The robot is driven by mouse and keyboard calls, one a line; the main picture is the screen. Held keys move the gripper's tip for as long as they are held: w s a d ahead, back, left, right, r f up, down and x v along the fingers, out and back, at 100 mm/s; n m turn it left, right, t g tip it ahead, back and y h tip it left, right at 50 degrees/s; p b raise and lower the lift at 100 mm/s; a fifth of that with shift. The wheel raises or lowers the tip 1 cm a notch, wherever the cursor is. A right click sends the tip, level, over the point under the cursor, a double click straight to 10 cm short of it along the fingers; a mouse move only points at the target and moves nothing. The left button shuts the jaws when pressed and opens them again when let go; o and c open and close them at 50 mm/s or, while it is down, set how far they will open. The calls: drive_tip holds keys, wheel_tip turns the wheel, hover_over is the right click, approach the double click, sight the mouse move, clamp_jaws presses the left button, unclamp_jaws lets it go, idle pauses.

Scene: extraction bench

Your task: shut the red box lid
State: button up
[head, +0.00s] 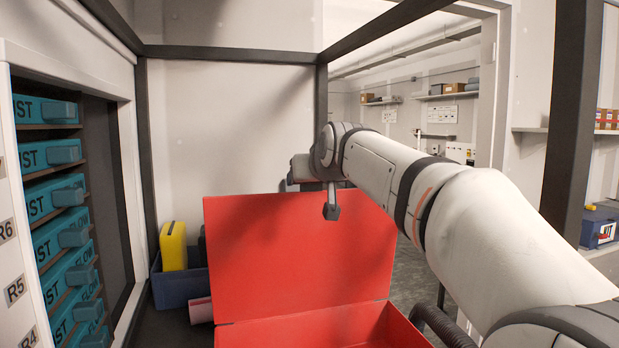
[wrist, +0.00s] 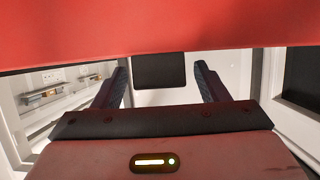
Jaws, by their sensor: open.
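The red box (head: 320,328) stands at the bottom middle of the head view, with its lid (head: 285,255) raised nearly upright at the back. My gripper (head: 332,205) is at the lid's upper edge, right of its middle, and a finger shows in front of the red panel. The red lid (wrist: 160,30) fills the top of that view, close to the fingers. I cannot tell whether they touch it.
A rack of teal cases (head: 60,240) lines the left wall. A blue-grey bin (head: 180,288) with a yellow item (head: 173,246) stands left of the lid. A dark frame post (head: 572,120) rises at right. A pink roll (head: 201,310) lies beside the box.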

drive_tip(key=shift+x, duration=0.9)
drive_tip(key=shift+c, duration=0.5)
drive_tip(key=c, duration=1.3)
drive_tip(key=shift+s+f, duration=0.1)
drive_tip(key=shift+s, duration=0.05)
